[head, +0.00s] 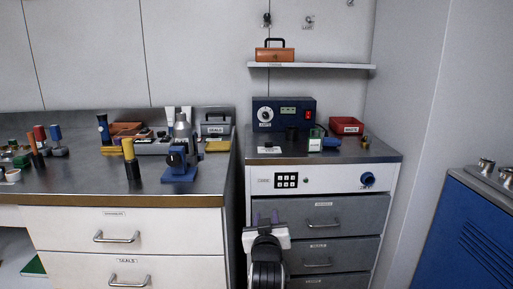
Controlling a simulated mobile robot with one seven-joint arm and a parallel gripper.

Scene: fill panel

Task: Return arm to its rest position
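My gripper (266,217) is low in the middle of the head view, in front of the grey drawers of the cabinet (385,186). Its two dark purple fingertips stand apart with a gap between them, and I see nothing held there. The white hand and the dark, rounded arm links below it are mine. They hide part of the left side of the drawers. I cannot tell whether the fingers touch the drawer front.
A blue panel box (284,114), a red bin (346,125) and a small green-sided container (316,138) stand on the cabinet top. A workbench (75,187) at left carries tools, bottles and a blue vise-like device (180,165). A blue unit (465,230) stands at right.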

